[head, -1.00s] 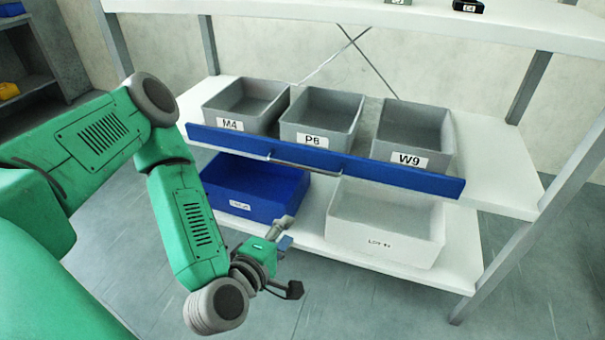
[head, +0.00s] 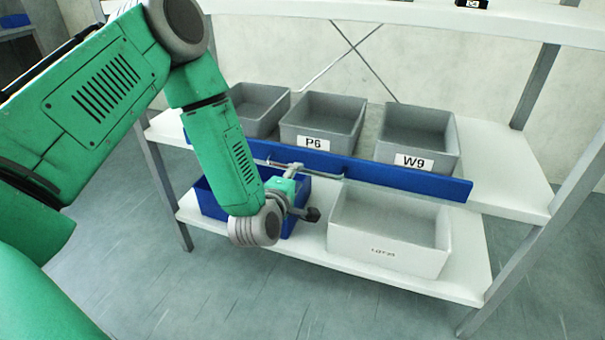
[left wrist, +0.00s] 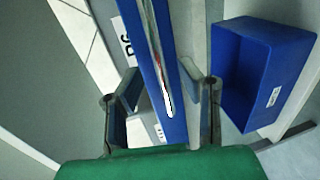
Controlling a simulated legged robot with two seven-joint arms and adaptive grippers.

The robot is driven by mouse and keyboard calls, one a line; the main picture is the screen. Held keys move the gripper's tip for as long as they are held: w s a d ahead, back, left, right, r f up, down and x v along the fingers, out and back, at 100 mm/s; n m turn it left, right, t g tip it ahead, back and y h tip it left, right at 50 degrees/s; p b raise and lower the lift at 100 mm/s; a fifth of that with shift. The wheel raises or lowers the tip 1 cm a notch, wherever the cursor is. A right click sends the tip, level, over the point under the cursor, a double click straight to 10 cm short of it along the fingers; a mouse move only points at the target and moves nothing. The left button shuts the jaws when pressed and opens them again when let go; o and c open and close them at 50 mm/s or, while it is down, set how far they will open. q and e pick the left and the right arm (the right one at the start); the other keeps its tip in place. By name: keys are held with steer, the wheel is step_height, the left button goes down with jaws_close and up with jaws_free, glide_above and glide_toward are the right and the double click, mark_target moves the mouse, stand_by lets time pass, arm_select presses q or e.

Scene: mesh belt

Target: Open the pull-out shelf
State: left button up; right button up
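The pull-out shelf has a long blue front (head: 415,179) on the white middle level, with a thin metal handle (head: 328,175) along its middle. Grey bins labelled P6 (head: 322,118) and W9 (head: 418,132) stand behind the front, with a third grey bin (head: 258,108) partly hidden by my arm. My left gripper (head: 304,190) is open just in front of the handle. In the left wrist view, the blue front (left wrist: 172,112) and the handle (left wrist: 157,62) run between the spread fingers (left wrist: 166,84). I cannot tell whether they touch. My right gripper is out of view.
Below, a blue bin (head: 210,200) and a white bin (head: 385,245) stand on the lower board (head: 462,265). The white upper board (head: 400,22) overhangs the bins. A metal post (head: 535,240) stands at right. The floor in front is clear.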

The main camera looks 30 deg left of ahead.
mark_target(302, 171)
arm_select(q)
steer(key=shift+b+x, duration=0.3)
steer(key=shift+x, duration=1.95)
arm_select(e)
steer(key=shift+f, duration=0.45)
arm_select(q)
steer(key=shift+c, duration=0.3)
jaws_close()
steer(key=shift+d, duration=0.1)
steer(key=shift+s, duration=0.15)
